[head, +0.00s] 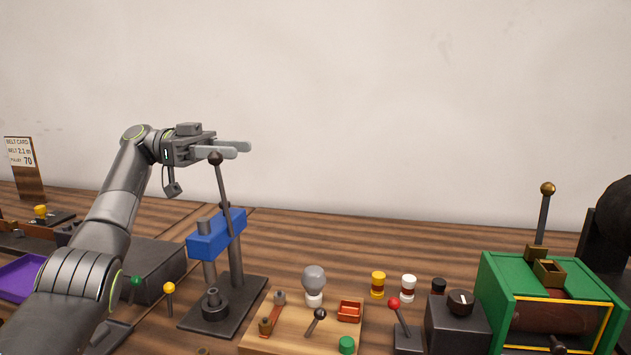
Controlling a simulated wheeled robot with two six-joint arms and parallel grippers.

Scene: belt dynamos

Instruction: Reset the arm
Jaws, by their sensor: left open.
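My left gripper (233,150) reaches in from the left. It is open, with its two grey fingers pointing right, above the table. Just below the fingers is the dark ball knob (216,158) of a thin lever that rises beside a blue block (217,233) on a dark stand. The near finger is close to the knob; I cannot tell whether they touch. Nothing shows between the fingers. My right gripper is not in view.
A wooden board with a grey bulb (313,281) stands front centre. A red-knobbed lever (394,303), a dial box (457,322) and a green-framed machine (549,303) stand to the right. A purple tray (20,277) lies left. Bare table shows behind.

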